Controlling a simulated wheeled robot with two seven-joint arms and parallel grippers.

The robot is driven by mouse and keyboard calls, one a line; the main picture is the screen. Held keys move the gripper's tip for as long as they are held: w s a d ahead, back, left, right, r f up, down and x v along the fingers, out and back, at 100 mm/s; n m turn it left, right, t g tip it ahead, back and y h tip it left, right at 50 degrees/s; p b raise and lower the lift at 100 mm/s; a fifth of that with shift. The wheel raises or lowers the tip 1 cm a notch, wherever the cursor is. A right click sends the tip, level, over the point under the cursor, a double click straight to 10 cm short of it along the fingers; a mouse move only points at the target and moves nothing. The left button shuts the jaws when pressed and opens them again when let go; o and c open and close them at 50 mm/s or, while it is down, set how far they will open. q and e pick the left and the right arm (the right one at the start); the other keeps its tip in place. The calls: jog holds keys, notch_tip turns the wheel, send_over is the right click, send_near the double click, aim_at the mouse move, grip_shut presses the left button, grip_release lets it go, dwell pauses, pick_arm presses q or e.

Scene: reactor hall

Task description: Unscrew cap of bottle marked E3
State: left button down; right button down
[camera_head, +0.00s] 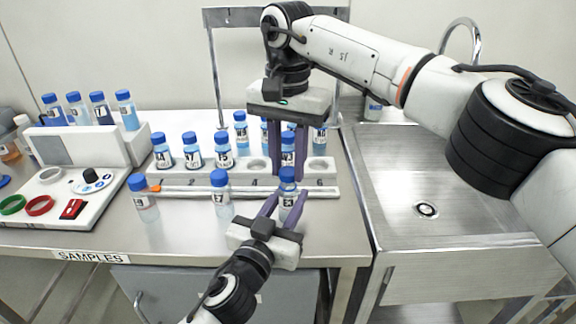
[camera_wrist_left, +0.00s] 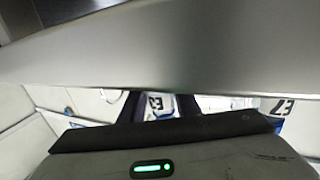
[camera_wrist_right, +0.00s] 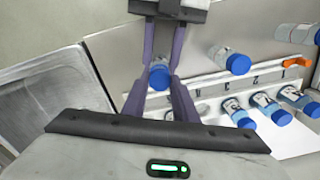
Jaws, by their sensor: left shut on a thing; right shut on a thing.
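The bottle marked E3 (camera_head: 287,203) stands at the front right of the steel table, upright with its blue cap (camera_head: 287,174) on. Its label also shows in the left wrist view (camera_wrist_left: 158,103). My left gripper (camera_head: 284,206) comes from the front and is shut around the bottle's body. My right gripper (camera_head: 287,178) points down from above, and its purple fingers are shut on the blue cap, which shows between them in the right wrist view (camera_wrist_right: 160,77). I cannot tell whether the cap has turned.
The bottle marked E7 (camera_head: 221,198) and another bottle (camera_head: 144,200) stand to the left. A white rack (camera_head: 258,177) with several capped bottles is behind, with a metal rail in front. A control panel (camera_head: 70,203) sits far left; a sink (camera_head: 425,195) is right.

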aim_at(288, 171)
jog(key=shift+r, duration=0.5)
jog(key=shift+r, duration=2)
pick_arm(q)
jog(key=c, duration=1.3)
grip_release()
jog(key=shift+o, duration=0.2)
